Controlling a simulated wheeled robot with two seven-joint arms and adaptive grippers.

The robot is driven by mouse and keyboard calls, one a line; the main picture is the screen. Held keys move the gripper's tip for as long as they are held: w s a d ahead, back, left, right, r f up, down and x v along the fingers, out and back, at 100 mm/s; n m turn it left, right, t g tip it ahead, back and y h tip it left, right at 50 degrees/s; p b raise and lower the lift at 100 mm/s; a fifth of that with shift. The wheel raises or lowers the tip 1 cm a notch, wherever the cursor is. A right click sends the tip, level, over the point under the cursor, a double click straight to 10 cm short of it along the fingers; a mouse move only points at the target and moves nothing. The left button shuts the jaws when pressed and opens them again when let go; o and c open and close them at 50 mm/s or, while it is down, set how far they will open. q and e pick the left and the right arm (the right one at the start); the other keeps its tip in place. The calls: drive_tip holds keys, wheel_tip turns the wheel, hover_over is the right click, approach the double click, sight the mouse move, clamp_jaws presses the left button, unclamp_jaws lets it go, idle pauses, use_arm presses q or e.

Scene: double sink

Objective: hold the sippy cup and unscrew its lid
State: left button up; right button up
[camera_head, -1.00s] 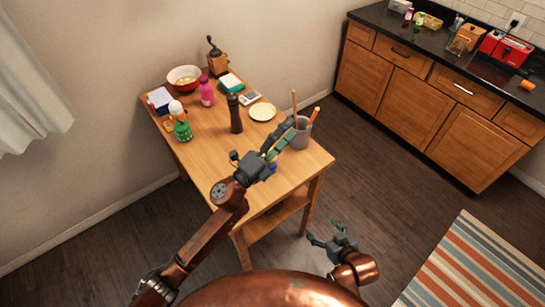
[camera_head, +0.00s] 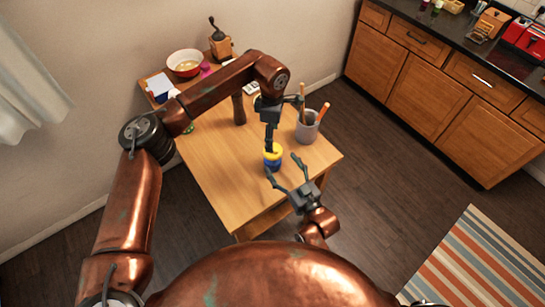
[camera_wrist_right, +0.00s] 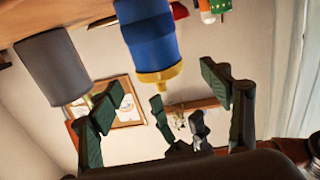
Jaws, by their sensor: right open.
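The sippy cup (camera_head: 273,166) is blue with a yellow lid (camera_head: 272,152) and stands upright near the front edge of the wooden table.
A grey utensil holder (camera_head: 308,130) stands right of my left gripper. A dark pepper mill (camera_head: 239,110) stands behind.

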use_arm(q)
drive_tip(key=shift+d, duration=0.2)
use_arm(e)
drive_tip(key=shift+x, duration=3.45)
drive_tip(key=shift+c, duration=0.5)
